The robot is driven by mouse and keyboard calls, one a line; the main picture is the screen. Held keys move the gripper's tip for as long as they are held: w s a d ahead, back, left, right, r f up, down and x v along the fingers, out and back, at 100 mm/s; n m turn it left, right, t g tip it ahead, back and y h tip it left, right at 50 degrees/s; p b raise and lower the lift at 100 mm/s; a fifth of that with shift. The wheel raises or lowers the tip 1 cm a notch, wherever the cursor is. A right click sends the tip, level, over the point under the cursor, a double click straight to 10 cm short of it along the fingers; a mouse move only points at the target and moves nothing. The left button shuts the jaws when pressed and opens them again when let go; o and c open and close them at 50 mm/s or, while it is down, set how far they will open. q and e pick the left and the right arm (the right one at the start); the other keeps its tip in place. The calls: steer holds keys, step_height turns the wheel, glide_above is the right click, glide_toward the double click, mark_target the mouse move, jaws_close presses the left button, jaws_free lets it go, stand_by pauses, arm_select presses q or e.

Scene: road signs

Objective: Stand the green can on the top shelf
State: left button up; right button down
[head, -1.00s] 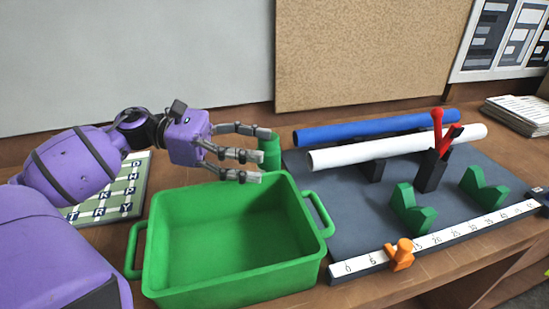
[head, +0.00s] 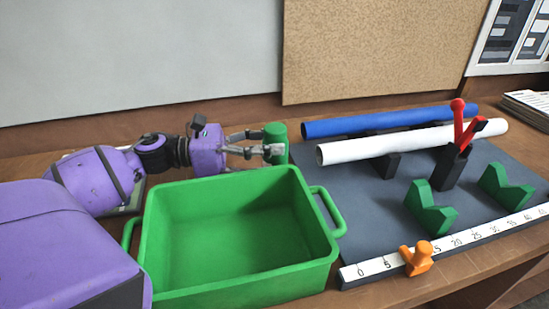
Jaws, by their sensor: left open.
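The green can (head: 277,139) stands upright on the wooden table, behind the green crate and left of the dark mat. My left gripper (head: 272,150) is open and level with the can, its fingers reaching right to it. The fingers hide part of the can's left side; I cannot tell whether they touch it. No shelf is in view. My right gripper is not in view.
The empty green crate (head: 332,254) with side handles stands just in front of the can. On the dark mat (head: 370,220) are a blue roll (head: 375,122), a white roll (head: 400,143), green V-blocks (head: 430,210), a black holder (head: 449,168) and a ruler (head: 380,266).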

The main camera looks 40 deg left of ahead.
arm_select(q)
steer(key=shift+w+d, duration=0.45)
steer(key=shift+d, duration=0.05)
steer(key=shift+f, duration=0.1)
steer(key=c, duration=1.6)
jaws_close()
steer(key=shift+r, duration=0.2)
